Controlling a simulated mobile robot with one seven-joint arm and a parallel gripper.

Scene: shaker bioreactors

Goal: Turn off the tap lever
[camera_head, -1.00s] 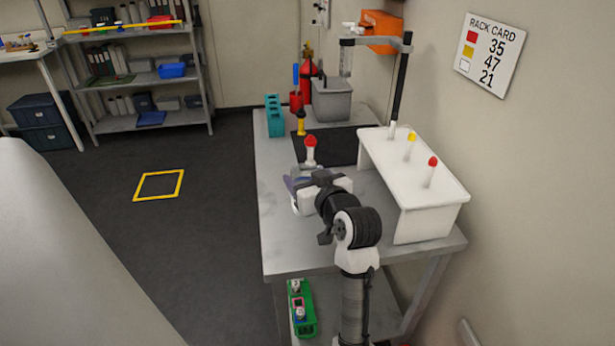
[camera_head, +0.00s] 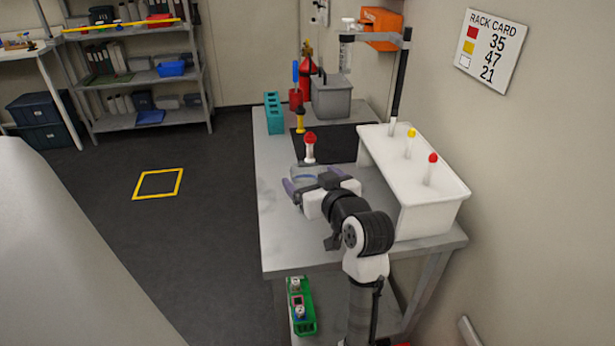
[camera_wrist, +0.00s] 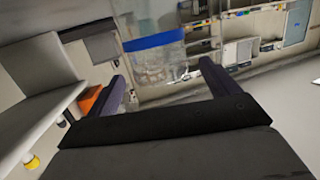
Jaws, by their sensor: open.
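I cannot pick out the tap lever clearly. A stand (camera_head: 401,75) at the back right of the bench holds a clear upright tube (camera_head: 346,52) with a white top, too small to show a lever. My gripper (camera_head: 308,184) is over the middle of the bench, open, its dark fingers apart. A clear vessel (camera_head: 307,173) is just beyond it, partly hidden. In the wrist view a clear vessel with a blue rim (camera_wrist: 155,42) shows ahead, in the gap between the fingertips (camera_wrist: 165,82). I cannot tell whether they touch.
A red-topped piece (camera_head: 310,142) stands beyond the vessel. A teal rack (camera_head: 274,115), a grey bin (camera_head: 332,100) and an orange wall box (camera_head: 381,25) are further back. The bench's front left is clear.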

